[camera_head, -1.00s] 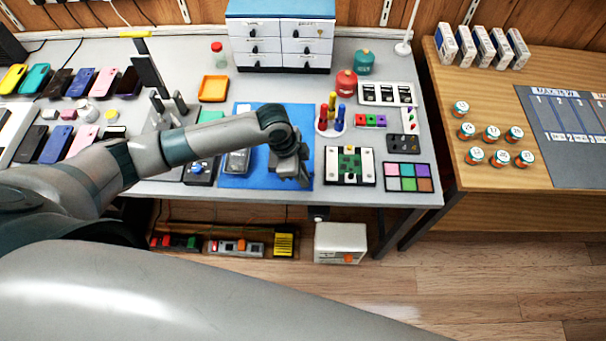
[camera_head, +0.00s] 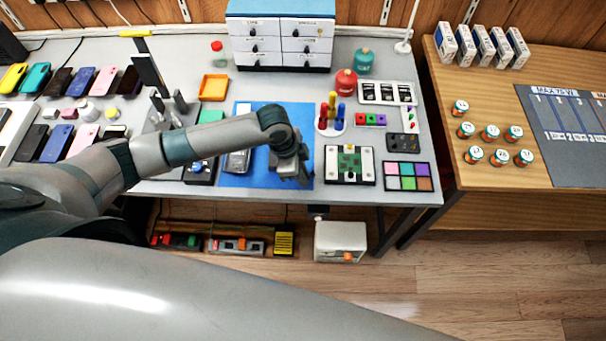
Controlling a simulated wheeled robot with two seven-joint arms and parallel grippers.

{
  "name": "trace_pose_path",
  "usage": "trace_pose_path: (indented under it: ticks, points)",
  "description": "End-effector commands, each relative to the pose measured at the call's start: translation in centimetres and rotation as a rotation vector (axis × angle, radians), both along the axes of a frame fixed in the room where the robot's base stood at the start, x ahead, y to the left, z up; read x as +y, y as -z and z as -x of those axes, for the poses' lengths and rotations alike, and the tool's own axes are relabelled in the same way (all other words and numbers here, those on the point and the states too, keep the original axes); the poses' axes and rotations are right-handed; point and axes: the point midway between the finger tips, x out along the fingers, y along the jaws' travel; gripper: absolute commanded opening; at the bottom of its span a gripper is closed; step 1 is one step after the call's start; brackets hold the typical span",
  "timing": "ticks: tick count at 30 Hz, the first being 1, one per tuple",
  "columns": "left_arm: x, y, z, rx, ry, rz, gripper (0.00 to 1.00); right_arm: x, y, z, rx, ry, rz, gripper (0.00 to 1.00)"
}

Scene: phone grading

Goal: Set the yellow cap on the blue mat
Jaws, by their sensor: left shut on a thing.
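The blue mat (camera_head: 237,179) lies on the grey workbench near its front edge, left of the middle of the view. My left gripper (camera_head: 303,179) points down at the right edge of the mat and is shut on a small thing. The gripper and wrist hide that thing, so I cannot make out its colour or whether it touches the mat. I cannot pick out the yellow cap for sure anywhere in view. My left forearm crosses over the mat and hides part of it. My right gripper is not in view.
A phone (camera_head: 238,161) lies on the mat. A green circuit board in a holder (camera_head: 349,165) stands close right of the gripper, with a coloured tray (camera_head: 407,177) beyond it. A screwdriver stand (camera_head: 330,122) is behind. A drawer cabinet (camera_head: 281,42) stands at the back.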

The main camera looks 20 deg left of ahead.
Motion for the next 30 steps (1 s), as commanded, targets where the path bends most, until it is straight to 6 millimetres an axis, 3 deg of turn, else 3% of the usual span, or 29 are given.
trace_pose_path:
  ticks: [24,25,27,30]
  points:
    - [0.0,0.2,0.0,0.0,0.0,0.0,0.0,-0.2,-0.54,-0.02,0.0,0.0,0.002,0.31]
    - [-0.01,0.19,0.01,0.0,0.0,0.0,0.2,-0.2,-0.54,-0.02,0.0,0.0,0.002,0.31]
    - [0.0,0.2,0.0,0.0,0.0,0.0,0.35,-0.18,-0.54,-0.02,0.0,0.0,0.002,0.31]
    - [0.0,0.19,0.0,0.0,0.0,0.0,0.35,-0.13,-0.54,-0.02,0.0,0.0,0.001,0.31]
